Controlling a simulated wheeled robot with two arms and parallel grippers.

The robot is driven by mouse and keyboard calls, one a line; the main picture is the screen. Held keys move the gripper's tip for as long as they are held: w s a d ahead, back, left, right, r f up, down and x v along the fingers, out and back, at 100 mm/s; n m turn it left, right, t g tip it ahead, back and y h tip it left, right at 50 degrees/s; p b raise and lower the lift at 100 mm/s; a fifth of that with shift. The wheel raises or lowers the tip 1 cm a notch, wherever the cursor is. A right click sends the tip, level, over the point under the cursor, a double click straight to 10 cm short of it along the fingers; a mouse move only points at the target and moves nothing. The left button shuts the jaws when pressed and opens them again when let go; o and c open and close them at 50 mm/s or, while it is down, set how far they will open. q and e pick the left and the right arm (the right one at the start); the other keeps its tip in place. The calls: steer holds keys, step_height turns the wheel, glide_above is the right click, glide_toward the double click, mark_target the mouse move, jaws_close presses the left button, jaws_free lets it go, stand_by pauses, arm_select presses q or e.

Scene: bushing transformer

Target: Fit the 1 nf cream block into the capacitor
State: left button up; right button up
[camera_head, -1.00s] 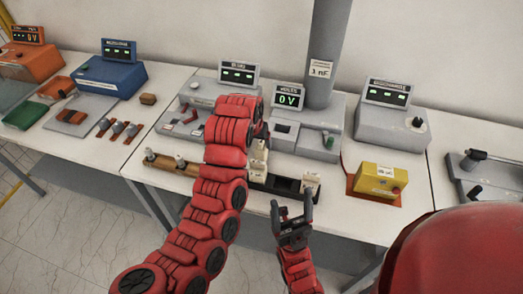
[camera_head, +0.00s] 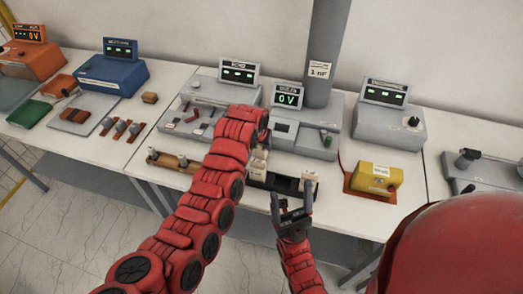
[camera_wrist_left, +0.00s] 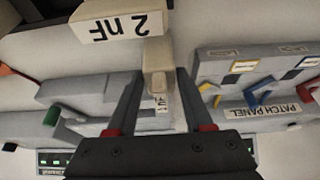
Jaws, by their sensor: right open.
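In the head view, a cream block (camera_head: 258,160) stands at the left of the black holder (camera_head: 281,182) near the table's front. Another cream block (camera_head: 309,181) stands at the holder's right end. My left arm hides its gripper in the head view. In the left wrist view, my left gripper (camera_wrist_left: 161,75) has its fingers on both sides of a narrow cream block (camera_wrist_left: 157,60); whether they touch it is unclear. A tag reading "nF" (camera_wrist_left: 161,103) shows between them. A cream block marked 2 nF (camera_wrist_left: 120,25) is close by. My right gripper (camera_head: 292,202) is open, just in front of the right block.
A grey column (camera_head: 325,40) bears a 1 nF sign (camera_head: 319,69). A meter reading 0 V (camera_head: 287,97) stands behind the holder. A yellow box (camera_head: 375,178) is to the right. A patch panel (camera_wrist_left: 255,85) shows in the wrist view.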

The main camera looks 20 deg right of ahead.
arm_select(q)
jaws_close()
